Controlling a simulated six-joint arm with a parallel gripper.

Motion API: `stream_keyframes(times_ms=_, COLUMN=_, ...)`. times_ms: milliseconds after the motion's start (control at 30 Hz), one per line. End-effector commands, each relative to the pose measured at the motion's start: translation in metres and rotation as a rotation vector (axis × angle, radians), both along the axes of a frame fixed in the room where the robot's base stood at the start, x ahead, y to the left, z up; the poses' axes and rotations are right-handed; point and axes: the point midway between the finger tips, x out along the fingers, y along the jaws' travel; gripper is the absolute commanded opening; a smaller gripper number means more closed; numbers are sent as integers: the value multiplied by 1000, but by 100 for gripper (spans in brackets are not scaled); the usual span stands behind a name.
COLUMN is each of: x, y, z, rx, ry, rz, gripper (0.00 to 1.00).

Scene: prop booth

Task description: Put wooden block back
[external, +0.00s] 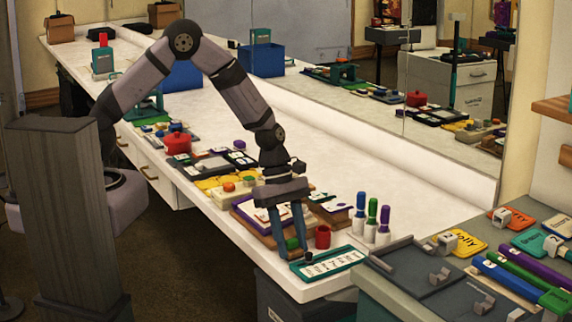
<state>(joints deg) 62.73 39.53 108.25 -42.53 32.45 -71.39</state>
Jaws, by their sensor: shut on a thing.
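My gripper (291,248) points down over the near end of the white counter. Its two blue-grey fingers are shut on a small green block (291,243), which shows between the fingertips. I cannot tell whether this is the wooden block, or whether it touches the surface below. Just left of and behind the fingers is a brown wooden board (249,222) with cards on it, partly hidden by my gripper.
A red cup (322,237) stands close right of the fingers. A teal tray with white labels (327,263) lies in front. Several markers, including a green one (371,222), stand upright to the right. A dark grey tray (430,275) is at the lower right. The counter's middle (300,135) is clear.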

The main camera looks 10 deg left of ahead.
Motion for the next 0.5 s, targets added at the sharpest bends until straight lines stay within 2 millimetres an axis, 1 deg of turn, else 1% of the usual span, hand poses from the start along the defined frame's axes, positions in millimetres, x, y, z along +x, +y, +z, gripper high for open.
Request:
stream_keyframes(times_ms=167, x=0, y=0, z=-3, rx=0, ry=0, rz=0, gripper=16)
stream_keyframes(times_ms=200, x=0, y=0, z=-3, rx=0, ry=0, rz=1, gripper=37)
stream_keyframes(times_ms=267, x=0, y=0, z=-2, rx=0, ry=0, rz=0, gripper=51)
stream_keyframes(times_ms=300, x=0, y=0, z=-2, rx=0, ry=0, rz=0, gripper=53)
stream_keyframes(times_ms=500, x=0, y=0, z=-2, rx=0, ry=0, rz=0, gripper=53)
